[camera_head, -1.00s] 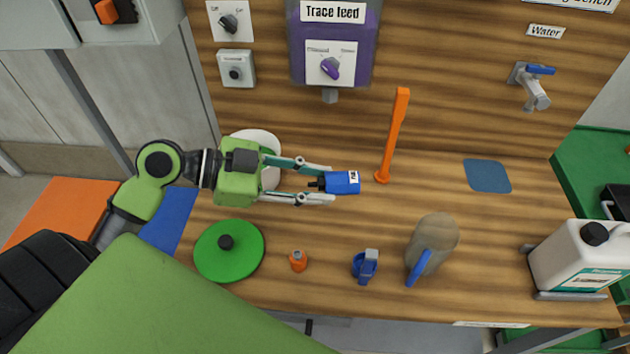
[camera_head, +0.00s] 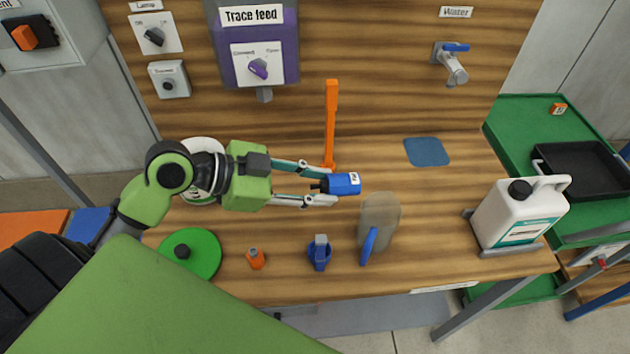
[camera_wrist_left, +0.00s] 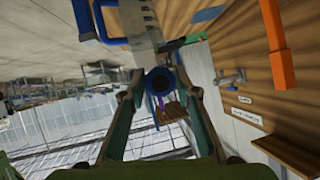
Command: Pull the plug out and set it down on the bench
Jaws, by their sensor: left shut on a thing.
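A blue plug (camera_head: 345,184) with a small white label and dark end is held in the fingers of my left gripper (camera_head: 322,186). It appears to be in the air over the bench (camera_head: 440,190), in front of the orange post. In the left wrist view the plug's round blue end (camera_wrist_left: 160,80) sits between the two fingertips of my left gripper (camera_wrist_left: 160,88). Its dark end points back toward the gripper. I cannot make out a socket that it came from. My right gripper is not in view.
An orange post (camera_head: 331,120) stands behind the plug. A blue mat (camera_head: 427,152) lies bare; a white canister (camera_head: 519,220) stands right.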

